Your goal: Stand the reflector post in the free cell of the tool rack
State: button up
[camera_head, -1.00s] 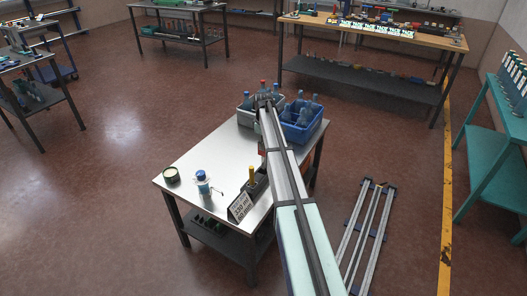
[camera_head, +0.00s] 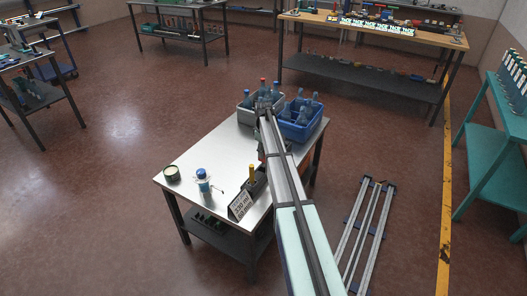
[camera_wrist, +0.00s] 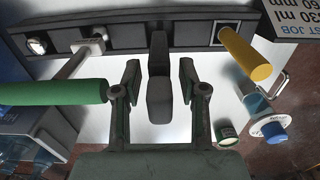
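The dark tool rack (camera_wrist: 122,40) spans the top of the wrist view; in the head view, part of it (camera_head: 262,181) shows beside my arm. A dark grey post (camera_wrist: 160,98), perhaps the reflector post, stands between my gripper's fingers (camera_wrist: 160,82), its far end overlapping a rack cell. Narrow gaps show between it and both fingers, so my gripper looks open around it. I cannot tell whether its foot is fully seated. A yellow post (camera_wrist: 245,53) and a green-handled tool (camera_wrist: 52,92) rise from other cells.
A sign (camera_head: 241,205) stands by the rack. A blue-capped bottle (camera_head: 203,184) and an open tin (camera_head: 171,173) are on the left of the metal table (camera_head: 200,155). A blue crate (camera_head: 303,130) and a grey crate (camera_head: 243,115), with bottles, stand at the back.

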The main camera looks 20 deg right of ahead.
notch_tip(320, 180, up, 12)
jog(key=b, duration=0.2)
jog(key=shift+r+b, duration=0.2)
jog(key=shift+b, duration=0.15)
dwell(0.3)
dwell(0.4)
